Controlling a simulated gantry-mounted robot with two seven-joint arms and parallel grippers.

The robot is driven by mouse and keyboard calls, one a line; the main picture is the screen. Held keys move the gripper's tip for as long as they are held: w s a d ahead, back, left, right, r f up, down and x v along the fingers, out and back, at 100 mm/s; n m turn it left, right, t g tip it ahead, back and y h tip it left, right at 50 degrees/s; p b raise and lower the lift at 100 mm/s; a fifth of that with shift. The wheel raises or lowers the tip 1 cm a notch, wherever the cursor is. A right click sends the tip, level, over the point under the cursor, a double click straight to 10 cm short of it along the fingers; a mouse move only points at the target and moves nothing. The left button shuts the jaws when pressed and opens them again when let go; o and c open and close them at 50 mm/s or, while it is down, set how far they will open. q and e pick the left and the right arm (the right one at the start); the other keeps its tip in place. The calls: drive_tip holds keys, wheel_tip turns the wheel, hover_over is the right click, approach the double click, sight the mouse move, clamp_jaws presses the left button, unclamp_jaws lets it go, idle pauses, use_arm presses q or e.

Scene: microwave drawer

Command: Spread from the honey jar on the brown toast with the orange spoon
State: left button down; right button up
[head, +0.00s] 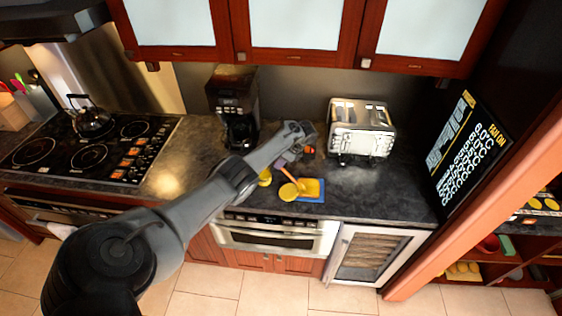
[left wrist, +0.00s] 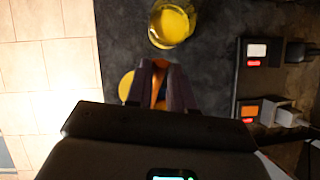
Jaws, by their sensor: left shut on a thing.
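My left gripper (head: 288,158) is over the counter in front of the toaster, shut on the orange spoon (head: 287,173). In the left wrist view, the fingers (left wrist: 160,66) are closed around the orange handle (left wrist: 159,84). The spoon slants down toward a slice-like yellow slab (head: 311,187) on a blue board; its toast surface looks yellow, not brown. I cannot tell whether the spoon touches it. The open honey jar (head: 265,177), with yellow contents, stands left of the board. It shows ahead of the fingers in the left wrist view (left wrist: 173,24). My right gripper is out of view.
A round yellow piece (head: 289,190) lies at the board's left edge. The toaster (head: 360,130) and coffee maker (head: 236,110) stand behind. Outlets with plugs (left wrist: 262,108) show at right in the left wrist view. The counter right of the board is clear.

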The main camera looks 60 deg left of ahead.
use_arm(q)
drive_tip(key=shift+w+f, duration=0.1)
drive_tip(key=shift+w+d+b, duration=0.35)
drive_tip(key=shift+w+b, duration=0.15)
drive_tip(key=shift+b, duration=0.15)
drive_tip(key=shift+w+d+b, duration=0.4)
drive_tip(key=shift+w+b, duration=0.15)
drive_tip(key=shift+w, duration=0.1)
drive_tip(key=shift+w+d+b, duration=0.35)
drive_tip(key=shift+w+b, duration=0.25)
drive_tip(key=shift+b, duration=0.3)
drive_tip(key=shift+w+d+b, duration=0.3)
drive_tip(key=shift+w+b, duration=0.25)
drive_tip(key=shift+b, duration=0.35)
